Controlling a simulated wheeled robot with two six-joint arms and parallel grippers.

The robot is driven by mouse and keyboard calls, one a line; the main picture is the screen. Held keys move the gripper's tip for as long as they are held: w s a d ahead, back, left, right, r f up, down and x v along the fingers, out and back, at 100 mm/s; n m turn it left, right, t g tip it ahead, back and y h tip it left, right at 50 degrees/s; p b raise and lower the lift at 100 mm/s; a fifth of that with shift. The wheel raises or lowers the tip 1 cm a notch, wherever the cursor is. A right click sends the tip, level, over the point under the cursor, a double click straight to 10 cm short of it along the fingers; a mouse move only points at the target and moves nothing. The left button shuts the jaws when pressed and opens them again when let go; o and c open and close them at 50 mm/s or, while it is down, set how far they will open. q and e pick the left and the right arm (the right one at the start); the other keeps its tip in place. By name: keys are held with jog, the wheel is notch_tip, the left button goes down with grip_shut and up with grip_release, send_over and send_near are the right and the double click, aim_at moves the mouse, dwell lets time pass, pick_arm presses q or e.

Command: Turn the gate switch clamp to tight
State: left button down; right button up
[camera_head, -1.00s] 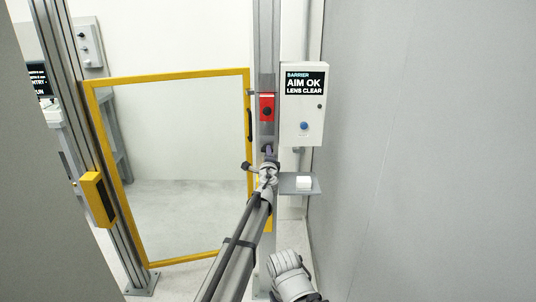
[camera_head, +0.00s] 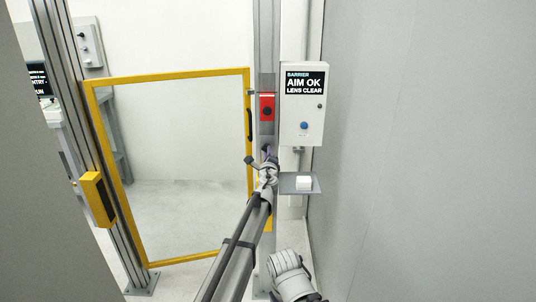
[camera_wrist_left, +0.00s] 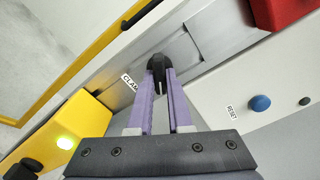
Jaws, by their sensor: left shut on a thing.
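My left gripper (camera_head: 267,153) reaches up to the grey post (camera_head: 267,60) beside the yellow-framed gate (camera_head: 165,72). In the left wrist view its two purple fingers (camera_wrist_left: 158,66) are shut on a small black clamp handle (camera_wrist_left: 157,60), which stands on the post's metal plate. A label reading "CLAM" (camera_wrist_left: 129,84), its end hidden by the fingers, is just left of the handle. The fingers hide part of the handle, so its exact angle is unclear. The red gate switch (camera_head: 267,107) is on the post above the gripper.
A white barrier box (camera_head: 303,105) reads "AIM OK, LENS CLEAR" and has a blue button (camera_head: 304,126), labelled RESET in the wrist view. A grey shelf (camera_head: 315,186) with a white block (camera_head: 304,183) is close right of my left wrist. A grey wall (camera_head: 430,150) fills the right side.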

pick_arm(q)
jog(key=c, duration=0.8)
grip_release()
jog(key=shift+c, duration=0.2)
jog(key=s, duration=0.8)
